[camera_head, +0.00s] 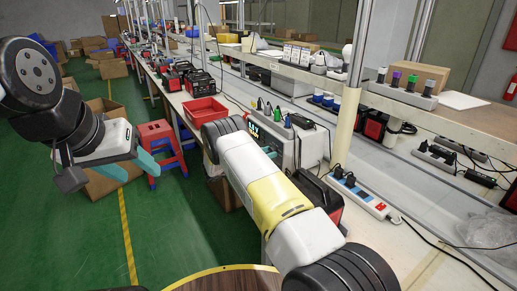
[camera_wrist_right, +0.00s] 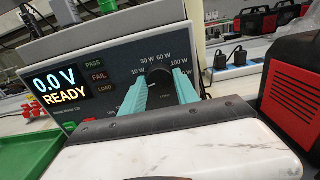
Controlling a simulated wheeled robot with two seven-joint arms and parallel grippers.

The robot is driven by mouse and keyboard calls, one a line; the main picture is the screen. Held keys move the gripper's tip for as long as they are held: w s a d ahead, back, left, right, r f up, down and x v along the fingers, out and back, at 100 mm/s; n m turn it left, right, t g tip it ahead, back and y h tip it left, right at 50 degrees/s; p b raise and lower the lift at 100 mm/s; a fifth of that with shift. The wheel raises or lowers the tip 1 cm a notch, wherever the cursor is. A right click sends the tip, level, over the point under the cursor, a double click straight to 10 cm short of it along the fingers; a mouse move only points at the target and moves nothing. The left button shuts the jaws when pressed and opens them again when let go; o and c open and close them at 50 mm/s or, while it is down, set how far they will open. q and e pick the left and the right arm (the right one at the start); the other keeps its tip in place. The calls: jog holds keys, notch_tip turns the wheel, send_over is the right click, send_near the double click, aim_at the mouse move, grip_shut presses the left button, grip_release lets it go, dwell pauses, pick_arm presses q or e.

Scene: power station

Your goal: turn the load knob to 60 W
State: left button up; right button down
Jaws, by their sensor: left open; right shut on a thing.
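The tester (camera_wrist_right: 105,60) fills the middle of the right wrist view, its screen reading "0.0 V READY". Its dark round load knob (camera_wrist_right: 159,75) sits under printed marks from 10 W past 30 W and 60 W to 100 W. My right gripper (camera_wrist_right: 161,84) has its teal fingers on either side of the knob and is shut on it. Where the knob points is unclear. My left gripper (camera_head: 130,168) is open and empty above the floor.
A red tray (camera_head: 204,110) lies on the bench left of the tester. A power strip (camera_head: 358,194) with black plugs is to its right. A red-and-black case (camera_wrist_right: 294,90) stands close right of the tester. Red stools (camera_head: 157,135) and cardboard boxes stand on the green floor.

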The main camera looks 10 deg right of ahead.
jog(key=shift+m, duration=0.4)
jog(key=m, duration=2.2)
jog(key=shift+m, duration=0.4)
jog(key=c, duration=0.9)
grip_release()
jog(key=shift+a, duration=0.1)
